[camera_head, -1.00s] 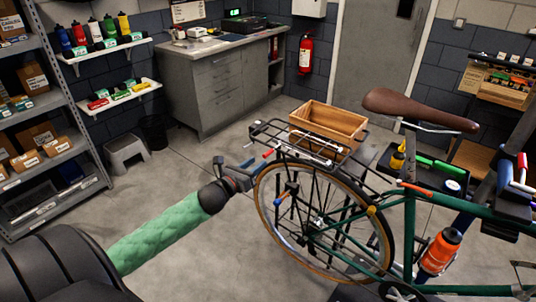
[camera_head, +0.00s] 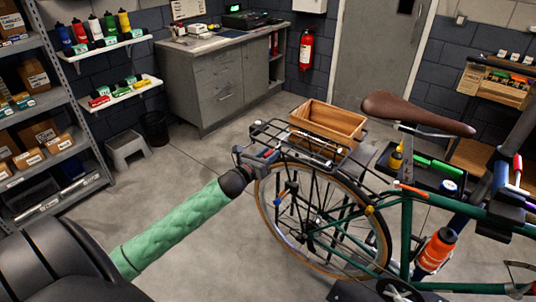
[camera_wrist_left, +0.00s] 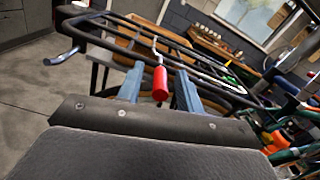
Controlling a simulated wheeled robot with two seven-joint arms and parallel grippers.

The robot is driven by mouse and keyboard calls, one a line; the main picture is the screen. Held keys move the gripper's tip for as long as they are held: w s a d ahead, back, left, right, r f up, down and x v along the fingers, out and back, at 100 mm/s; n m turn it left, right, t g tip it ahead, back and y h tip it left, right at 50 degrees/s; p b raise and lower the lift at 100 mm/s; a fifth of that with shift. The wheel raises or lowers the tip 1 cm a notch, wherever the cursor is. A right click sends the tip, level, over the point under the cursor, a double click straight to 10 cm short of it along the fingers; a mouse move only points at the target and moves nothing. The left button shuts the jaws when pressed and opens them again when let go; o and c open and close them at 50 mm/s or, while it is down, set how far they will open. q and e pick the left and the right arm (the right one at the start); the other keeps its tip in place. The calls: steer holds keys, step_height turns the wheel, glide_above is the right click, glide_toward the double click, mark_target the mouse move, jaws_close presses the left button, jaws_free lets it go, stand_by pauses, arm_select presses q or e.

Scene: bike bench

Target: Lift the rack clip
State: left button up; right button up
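The rack clip is a metal bar with a red grip (camera_wrist_left: 160,83) on the rear rack of the green bicycle. In the left wrist view the red grip lies between the two blue fingers of my left gripper (camera_wrist_left: 158,92), with gaps on both sides. In the head view my left gripper (camera_head: 263,158) is at the rack's left end, by the rear wheel. It is open; I cannot tell whether a finger touches the grip. The black wire rack (camera_head: 268,127) also shows in the left wrist view (camera_wrist_left: 120,36). My right gripper is not in view.
A wooden crate (camera_head: 328,121) sits at the rack's far side. The rear wheel (camera_head: 264,204) is just below and right of my left gripper. The brown saddle (camera_head: 416,112) is to the right.

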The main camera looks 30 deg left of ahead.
arm_select(q)
jaws_close()
steer(key=shift+r, duration=0.1)
